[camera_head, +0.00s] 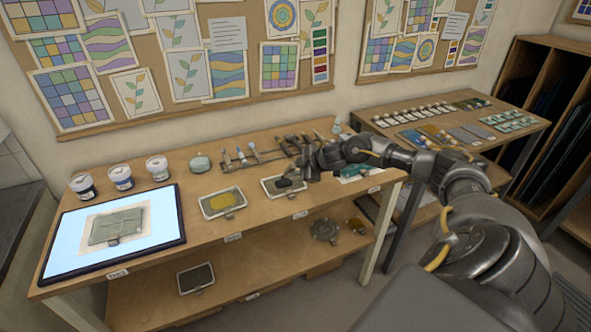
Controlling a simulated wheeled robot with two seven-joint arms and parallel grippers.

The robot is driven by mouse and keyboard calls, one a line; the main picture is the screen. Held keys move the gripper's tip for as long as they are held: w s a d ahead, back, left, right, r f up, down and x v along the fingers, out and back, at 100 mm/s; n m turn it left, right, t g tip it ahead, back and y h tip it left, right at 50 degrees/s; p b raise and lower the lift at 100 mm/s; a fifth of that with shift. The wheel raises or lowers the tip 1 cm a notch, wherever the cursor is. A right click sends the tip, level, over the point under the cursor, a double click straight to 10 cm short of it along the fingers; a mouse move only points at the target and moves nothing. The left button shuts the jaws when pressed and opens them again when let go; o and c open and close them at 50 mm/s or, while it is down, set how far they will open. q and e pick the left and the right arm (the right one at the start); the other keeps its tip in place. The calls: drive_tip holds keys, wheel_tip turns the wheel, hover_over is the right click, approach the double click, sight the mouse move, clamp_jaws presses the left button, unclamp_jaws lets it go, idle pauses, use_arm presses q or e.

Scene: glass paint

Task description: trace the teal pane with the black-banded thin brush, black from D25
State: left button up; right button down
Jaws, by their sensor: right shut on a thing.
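A grey-green pane (116,226) lies on a pale sheet on the lit panel (168,236) at the table's left. A small dark tab shows at the pane's lower edge. My right gripper (303,172) comes in from the right, low over a shallow tray with black paint (287,185). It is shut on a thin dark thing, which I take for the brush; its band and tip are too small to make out. Whether the tip touches the paint is unclear. The label below that tray is too small to read. My left gripper is out of view.
A tray of yellow paint (222,202) sits between the panel and the black tray. Several jars (121,178) stand behind the panel. A brush rack (252,157) stands behind the trays. A second table (525,125) with bottles is at right. The lower shelf (245,268) holds another tray.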

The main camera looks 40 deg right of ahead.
drive_tip(key=shift+r+p, duration=1.9)
drive_tip(key=shift+r, duration=0.2)
drive_tip(key=shift+f, duration=0.1)
